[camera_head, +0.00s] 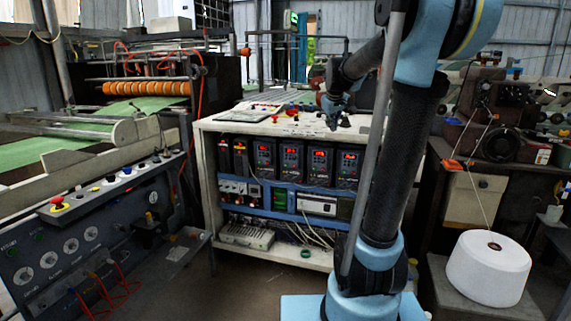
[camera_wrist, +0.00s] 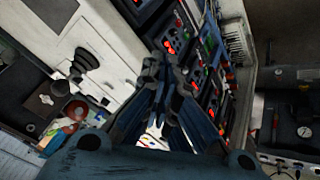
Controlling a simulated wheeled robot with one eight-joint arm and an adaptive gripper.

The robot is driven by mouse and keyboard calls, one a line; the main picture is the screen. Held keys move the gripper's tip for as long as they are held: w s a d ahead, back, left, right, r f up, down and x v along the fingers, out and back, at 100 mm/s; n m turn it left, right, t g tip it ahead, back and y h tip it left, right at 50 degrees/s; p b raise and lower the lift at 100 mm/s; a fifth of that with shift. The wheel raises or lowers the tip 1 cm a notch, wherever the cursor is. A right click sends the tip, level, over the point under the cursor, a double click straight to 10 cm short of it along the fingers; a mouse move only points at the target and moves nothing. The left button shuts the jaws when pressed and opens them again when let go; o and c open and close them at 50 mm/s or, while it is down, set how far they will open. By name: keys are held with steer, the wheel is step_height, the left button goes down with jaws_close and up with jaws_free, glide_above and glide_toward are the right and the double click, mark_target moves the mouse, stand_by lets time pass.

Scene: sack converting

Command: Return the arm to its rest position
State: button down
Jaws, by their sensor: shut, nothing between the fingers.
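My blue-and-black arm (camera_head: 398,150) rises from its base at the lower right of the middle in the head view, bends at the top and reaches forward and down. My gripper (camera_head: 335,118) hangs over or in front of the pale top of the control cabinet (camera_head: 207,165); the exact gap cannot be told. In the wrist view the dark fingers of my gripper (camera_wrist: 162,70) are close together, with nothing seen between their tips. The cabinet's drives with red displays show behind and beside them.
A dark button panel (camera_head: 95,235) and a machine with green sheet (camera_head: 45,147) stand at left. A white yarn cone (camera_head: 488,275) sits on a stand at right, below a dark machine (camera_head: 500,125). Grey floor (camera_head: 255,290) shows before the cabinet.

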steer(key=s+f+m+g, duration=0.1)
steer(key=s+f, duration=0.7)
steer(key=s, duration=0.5)
steer(key=s+f+m+g, duration=0.2)
steer(key=s+f, duration=0.6)
steer(key=s, duration=0.5)
steer(key=s+f+m+g, duration=0.2)
steer(key=s+f, duration=0.6)
steer(key=s, duration=0.5)
steer(key=shift+f+y, duration=0.35)
steer(key=shift+y, duration=0.05)
steer(key=shift+s+a, duration=0.1)
